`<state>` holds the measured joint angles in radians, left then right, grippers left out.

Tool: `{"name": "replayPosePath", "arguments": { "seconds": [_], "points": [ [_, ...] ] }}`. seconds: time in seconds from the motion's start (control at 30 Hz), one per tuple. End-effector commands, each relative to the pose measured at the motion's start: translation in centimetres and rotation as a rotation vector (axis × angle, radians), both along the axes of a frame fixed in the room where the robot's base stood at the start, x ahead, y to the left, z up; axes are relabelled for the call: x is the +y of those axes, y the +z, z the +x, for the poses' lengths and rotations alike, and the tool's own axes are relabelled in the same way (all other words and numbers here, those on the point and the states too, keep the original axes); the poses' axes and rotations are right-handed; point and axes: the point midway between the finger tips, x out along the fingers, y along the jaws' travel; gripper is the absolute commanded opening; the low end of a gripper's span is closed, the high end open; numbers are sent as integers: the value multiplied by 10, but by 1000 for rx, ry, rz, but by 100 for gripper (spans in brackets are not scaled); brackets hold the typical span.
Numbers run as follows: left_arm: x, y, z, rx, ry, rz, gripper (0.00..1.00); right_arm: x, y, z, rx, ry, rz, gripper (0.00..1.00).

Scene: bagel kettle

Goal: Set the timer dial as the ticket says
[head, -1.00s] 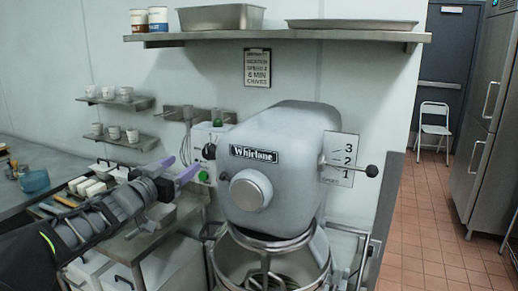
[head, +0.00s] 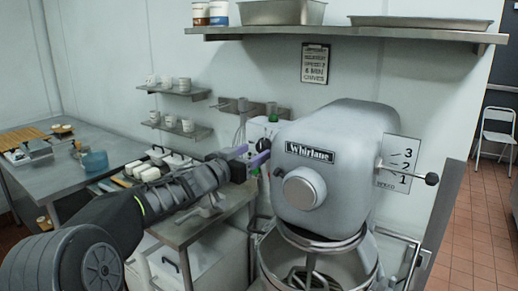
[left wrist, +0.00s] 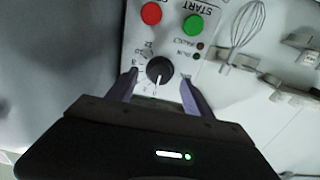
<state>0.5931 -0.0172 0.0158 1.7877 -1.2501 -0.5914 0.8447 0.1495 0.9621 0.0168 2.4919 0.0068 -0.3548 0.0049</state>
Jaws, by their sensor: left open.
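The ticket (head: 315,63) is a framed sheet on the wall above the mixer; a line on it reads 6 MIN. The timer dial (left wrist: 160,70) is a round black knob with a white pointer line, on a pale panel in the left wrist view. Its line points toward the bottom of that picture, and printed numbers run along its left side. My left gripper (head: 250,157) is open at the mixer's left side. In the left wrist view its purple fingers (left wrist: 158,80) stand on either side of the dial; contact cannot be told. My right gripper is out of view.
The grey mixer (head: 335,165) stands close right of my left gripper, with its bowl (head: 320,265) below. A red button (left wrist: 151,13) and a green START button (left wrist: 193,25) sit near the dial. A steel table (head: 205,225) with trays lies below my left arm.

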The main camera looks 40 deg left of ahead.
Motion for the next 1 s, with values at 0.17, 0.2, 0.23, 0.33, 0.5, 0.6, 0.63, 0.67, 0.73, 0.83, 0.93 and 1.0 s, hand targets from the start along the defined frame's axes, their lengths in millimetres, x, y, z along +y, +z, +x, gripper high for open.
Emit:
{"name": "replayPosePath", "arguments": {
  "seconds": [0.17,0.2,0.23,0.33,0.5,0.6,0.63,0.67,0.73,0.83,0.93,1.0],
  "points": [
    [0,1,25,0,-1,-1,60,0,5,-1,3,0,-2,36],
    [0,0,28,1,0,-1,60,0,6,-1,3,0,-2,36],
    [1,0,29,1,0,-1,60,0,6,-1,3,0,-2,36],
    [1,0,32,0,1,0,60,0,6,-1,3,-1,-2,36],
    [1,0,32,0,1,0,60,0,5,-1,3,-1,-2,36],
    [1,0,32,0,1,0,55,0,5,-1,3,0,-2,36],
    [1,0,32,0,1,0,52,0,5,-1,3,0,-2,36],
    [1,0,32,0,1,0,50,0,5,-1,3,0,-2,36],
    [1,0,32,0,1,0,44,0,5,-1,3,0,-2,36],
    [1,0,32,0,1,0,36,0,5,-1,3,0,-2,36],
    [1,0,32,0,1,0,28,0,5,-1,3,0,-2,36],
    [1,0,32,0,1,0,22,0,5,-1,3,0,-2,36]
  ]
}}
